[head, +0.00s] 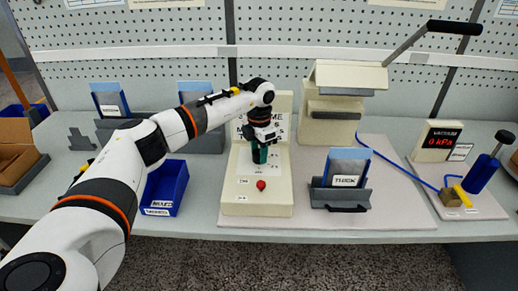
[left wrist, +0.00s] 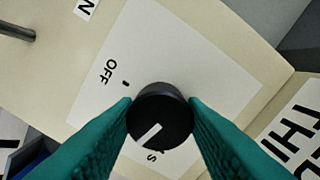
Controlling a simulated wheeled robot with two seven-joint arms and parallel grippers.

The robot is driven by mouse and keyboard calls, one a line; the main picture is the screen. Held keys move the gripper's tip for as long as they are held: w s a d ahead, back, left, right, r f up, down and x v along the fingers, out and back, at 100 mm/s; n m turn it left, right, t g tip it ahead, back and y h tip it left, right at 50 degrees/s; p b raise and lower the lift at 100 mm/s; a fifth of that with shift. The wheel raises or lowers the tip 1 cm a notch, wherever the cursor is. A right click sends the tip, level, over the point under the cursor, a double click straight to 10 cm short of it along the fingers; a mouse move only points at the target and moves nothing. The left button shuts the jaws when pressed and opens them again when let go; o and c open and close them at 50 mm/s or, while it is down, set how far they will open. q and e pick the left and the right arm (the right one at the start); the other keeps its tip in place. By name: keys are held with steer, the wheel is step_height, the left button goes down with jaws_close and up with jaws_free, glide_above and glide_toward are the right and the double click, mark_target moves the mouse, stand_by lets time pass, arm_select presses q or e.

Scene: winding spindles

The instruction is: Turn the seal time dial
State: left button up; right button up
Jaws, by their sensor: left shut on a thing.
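The seal time dial (left wrist: 160,118) is a round black knob with a white pointer line, on the sloped face of a cream control box (head: 257,200). In the left wrist view the white line points down and slightly left, near an "S" mark. In the head view the gripper and wrist hide the dial. My right gripper does not show.
A red knob (head: 261,185) sits lower on the box. A blue bin (head: 165,187) stands left of it. A holder labelled "THICK" (head: 341,194) stands right. A cream sealer with a long lever (head: 340,100) is behind. A vacuum gauge (head: 439,141) and blue pump (head: 482,173) stand far right.

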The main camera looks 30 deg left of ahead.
arm_select(q)
steer(key=n+p, duration=0.1)
steer(key=n, duration=0.4)
steer(key=shift+r+n, duration=0.1)
steer(key=shift+n, duration=0.2)
steer(key=n+p, duration=0.1)
steer(key=n, duration=0.3)
steer(key=shift+n+p, duration=0.3)
steer(key=shift+p, duration=0.05)
steer(key=n+p, duration=0.1)
steer(key=n, duration=0.4)
steer(key=shift+p, duration=0.4)
steer(key=shift+w+n+p, duration=0.1)
steer(key=shift+n+p, duration=0.65)
steer(key=shift+n, duration=1.75)
steer(key=o, duration=1)
